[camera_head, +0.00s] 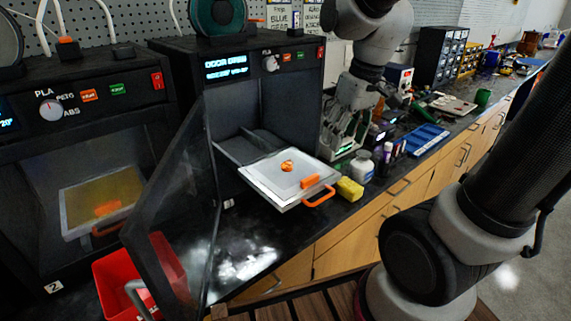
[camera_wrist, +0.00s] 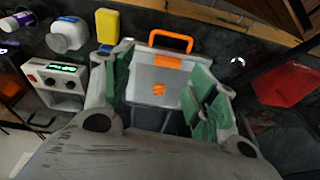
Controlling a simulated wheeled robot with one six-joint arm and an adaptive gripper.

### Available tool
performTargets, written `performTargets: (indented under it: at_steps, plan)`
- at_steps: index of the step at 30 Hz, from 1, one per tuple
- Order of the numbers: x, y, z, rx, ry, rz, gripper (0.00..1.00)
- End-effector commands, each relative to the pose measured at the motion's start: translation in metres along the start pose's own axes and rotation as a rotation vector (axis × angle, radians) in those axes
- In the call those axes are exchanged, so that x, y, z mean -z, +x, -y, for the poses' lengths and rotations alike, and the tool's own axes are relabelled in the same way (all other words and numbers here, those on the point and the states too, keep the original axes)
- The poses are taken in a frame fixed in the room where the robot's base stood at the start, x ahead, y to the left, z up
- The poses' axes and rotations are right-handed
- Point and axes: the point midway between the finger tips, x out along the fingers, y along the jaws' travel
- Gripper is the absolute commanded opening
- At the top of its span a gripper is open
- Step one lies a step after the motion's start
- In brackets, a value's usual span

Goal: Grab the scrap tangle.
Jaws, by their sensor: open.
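The scrap tangle (camera_head: 287,166) is a small orange clump. It lies on the white tray (camera_head: 258,178) that sticks out of the open middle printer. In the wrist view the orange tangle (camera_wrist: 159,89) shows on the pale tray (camera_wrist: 146,78), between my fingers. My gripper (camera_head: 338,148) hangs behind and to the right of the tray in the head view, apart from the tangle. My gripper's green-padded fingers (camera_wrist: 163,68) are spread wide in the wrist view, with nothing held between them.
The tray has an orange handle (camera_head: 318,196). A yellow sponge (camera_head: 349,189), a white jar (camera_head: 362,167) and a blue tray (camera_head: 423,139) stand to its right. The open printer door (camera_head: 170,215) stands at its left, near a red bin (camera_head: 115,275).

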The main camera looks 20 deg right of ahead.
Motion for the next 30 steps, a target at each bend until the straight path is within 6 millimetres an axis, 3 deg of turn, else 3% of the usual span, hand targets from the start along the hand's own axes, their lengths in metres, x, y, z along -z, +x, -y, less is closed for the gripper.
performTargets:
  at_steps: [9,13,23,30]
  plan:
    - [0.08,0.064,0.024,0.066,-0.29,0.0,0.58]
    - [0.109,0.08,0.03,0.071,-0.421,-0.046,0.58]
    - [0.121,0.113,0.033,0.07,-0.476,-0.065,0.58]
    - [0.127,0.149,0.035,0.069,-0.475,-0.065,0.58]
